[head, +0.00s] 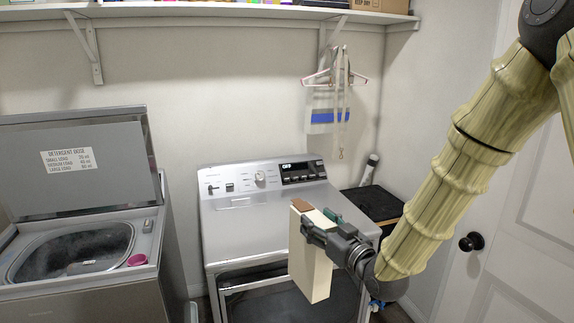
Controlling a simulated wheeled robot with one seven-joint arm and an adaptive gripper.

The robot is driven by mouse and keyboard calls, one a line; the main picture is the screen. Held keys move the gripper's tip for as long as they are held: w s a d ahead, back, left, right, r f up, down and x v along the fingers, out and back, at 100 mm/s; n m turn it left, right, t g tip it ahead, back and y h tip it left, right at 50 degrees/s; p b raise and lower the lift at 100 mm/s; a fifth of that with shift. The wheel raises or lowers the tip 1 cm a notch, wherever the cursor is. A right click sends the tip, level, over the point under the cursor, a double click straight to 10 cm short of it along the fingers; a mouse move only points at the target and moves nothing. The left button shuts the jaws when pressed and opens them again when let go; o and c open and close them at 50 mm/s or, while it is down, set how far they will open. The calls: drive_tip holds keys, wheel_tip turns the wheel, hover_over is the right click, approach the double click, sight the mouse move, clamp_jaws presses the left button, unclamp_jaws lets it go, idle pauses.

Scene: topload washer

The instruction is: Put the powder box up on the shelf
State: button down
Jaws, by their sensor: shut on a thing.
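My gripper (318,226) is shut on a tall cream box with a brown top, the powder box (309,268). It holds the box upright in front of the dryer-like machine at the centre. The fingers hide part of the box's upper side. The white shelf (200,11) runs along the back wall at the top of the view, high above the gripper and box. Only the shelf's front edge and underside show; the tops of the things on it are cut off.
A topload washer (70,296) with its lid up stands at left, a pink cap (137,260) on its rim. The centre machine (262,215) has a control panel. Hangers (335,80) hang below the shelf. A cardboard box (381,5) sits at the shelf's right. A door (520,190) is at right.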

drive_tip(key=w+d+f+m+t+h, duration=0.2)
drive_tip(key=w+d+f+m+h, duration=0.5)
drive_tip(key=d+f, duration=0.25)
drive_tip(key=s+f+n+h, duration=0.1)
drive_tip(key=s+f+h, duration=0.1)
drive_tip(key=s+f, duration=1.4)
drive_tip(key=shift+f, duration=0.45)
